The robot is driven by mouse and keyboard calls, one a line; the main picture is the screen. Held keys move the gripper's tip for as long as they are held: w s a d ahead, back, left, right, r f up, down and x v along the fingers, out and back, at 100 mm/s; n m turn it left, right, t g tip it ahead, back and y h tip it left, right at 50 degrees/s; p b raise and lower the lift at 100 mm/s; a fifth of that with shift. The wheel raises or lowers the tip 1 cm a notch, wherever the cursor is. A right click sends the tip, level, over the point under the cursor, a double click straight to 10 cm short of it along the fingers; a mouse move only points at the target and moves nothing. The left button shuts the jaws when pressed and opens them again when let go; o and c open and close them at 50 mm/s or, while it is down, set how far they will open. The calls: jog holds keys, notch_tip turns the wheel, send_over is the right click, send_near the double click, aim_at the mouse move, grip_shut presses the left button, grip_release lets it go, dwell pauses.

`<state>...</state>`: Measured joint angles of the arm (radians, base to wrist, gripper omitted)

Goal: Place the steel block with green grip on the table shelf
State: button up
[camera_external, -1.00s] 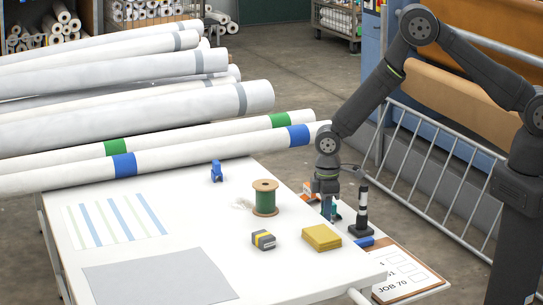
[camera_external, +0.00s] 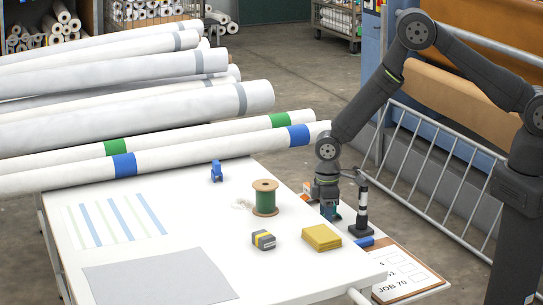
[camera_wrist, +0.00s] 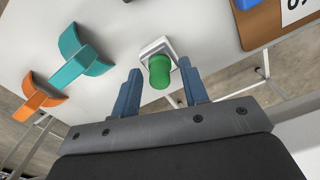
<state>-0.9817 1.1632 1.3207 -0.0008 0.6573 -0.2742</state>
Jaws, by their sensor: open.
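The steel block (camera_wrist: 150,46) with its green grip (camera_wrist: 160,71) shows in the wrist view, at the end of my fingers on the white surface. My gripper (camera_wrist: 161,82) is open, with one blue-grey finger on each side of the green grip; I cannot tell whether either touches it. In the external view my gripper (camera_external: 329,209) is low over the right part of the white table (camera_external: 200,205), and it hides the block there. I cannot make out a separate table shelf.
A teal tool (camera_wrist: 80,65) and an orange tool (camera_wrist: 37,97) lie left of the block. A black-and-white post (camera_external: 361,212) stands close to my gripper. A green spool (camera_external: 265,198), yellow pad (camera_external: 321,237) and clipboard (camera_external: 408,274) are nearby.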

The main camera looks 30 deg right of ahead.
notch_tip(320, 180, up, 12)
dwell(0.4)
jog(key=shift+f, duration=0.15)
notch_tip(320, 180, down, 12)
jog(key=shift+f, duration=0.1)
jog(key=shift+r, duration=1.8)
